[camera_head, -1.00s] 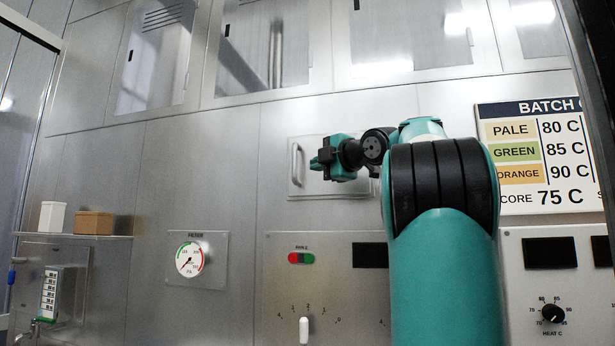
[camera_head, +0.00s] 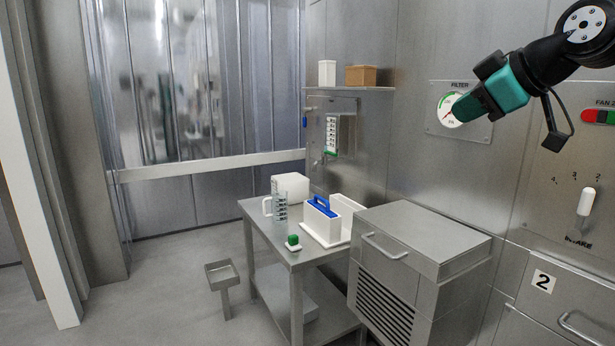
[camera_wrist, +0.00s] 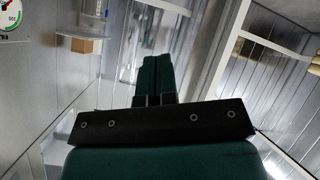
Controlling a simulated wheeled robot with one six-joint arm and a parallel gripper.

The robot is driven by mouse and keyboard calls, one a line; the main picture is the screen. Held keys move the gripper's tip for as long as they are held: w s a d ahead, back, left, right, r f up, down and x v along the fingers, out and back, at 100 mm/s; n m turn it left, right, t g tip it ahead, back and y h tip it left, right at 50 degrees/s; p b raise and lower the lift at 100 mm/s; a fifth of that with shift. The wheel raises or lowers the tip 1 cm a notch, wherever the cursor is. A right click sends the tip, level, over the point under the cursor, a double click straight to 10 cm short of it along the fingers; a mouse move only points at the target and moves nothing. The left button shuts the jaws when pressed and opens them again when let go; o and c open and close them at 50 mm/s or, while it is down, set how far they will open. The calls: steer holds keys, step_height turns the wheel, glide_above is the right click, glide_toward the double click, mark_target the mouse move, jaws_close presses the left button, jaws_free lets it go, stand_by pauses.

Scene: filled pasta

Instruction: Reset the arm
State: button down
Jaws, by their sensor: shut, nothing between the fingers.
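My gripper (camera_head: 464,107) is at the upper right of the head view, at the end of my teal and black arm. It points left and slightly down, and covers part of the filter gauge (camera_head: 446,115) in the picture. In the wrist view the two teal fingers (camera_wrist: 155,70) lie together, shut with nothing between them. The gripper touches nothing that I can see.
A shelf (camera_head: 350,88) holds two boxes. Floor (camera_head: 165,290) is clear at left.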

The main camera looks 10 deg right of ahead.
steer(key=s+a+f+g+y, duration=0.2)
steer(key=s+a+f+g, duration=0.25)
steer(key=a+f, duration=0.5)
steer(key=s+a+f+m+g, duration=0.1)
steer(key=s+a+f+g, duration=0.2)
steer(key=s, duration=0.6)
steer(key=s+a+f+m+g+h+p, duration=0.1)
steer(key=s+a+f+g, duration=0.2)
steer(key=s+a+f, duration=0.4)
steer(key=s+f, duration=0.1)
steer(key=s, duration=0.2)
steer(key=shift+a+f, duration=0.2)
steer(key=shift+f, duration=0.15)
steer(key=shift+w+g, duration=0.1)
steer(key=shift+g, duration=0.15)
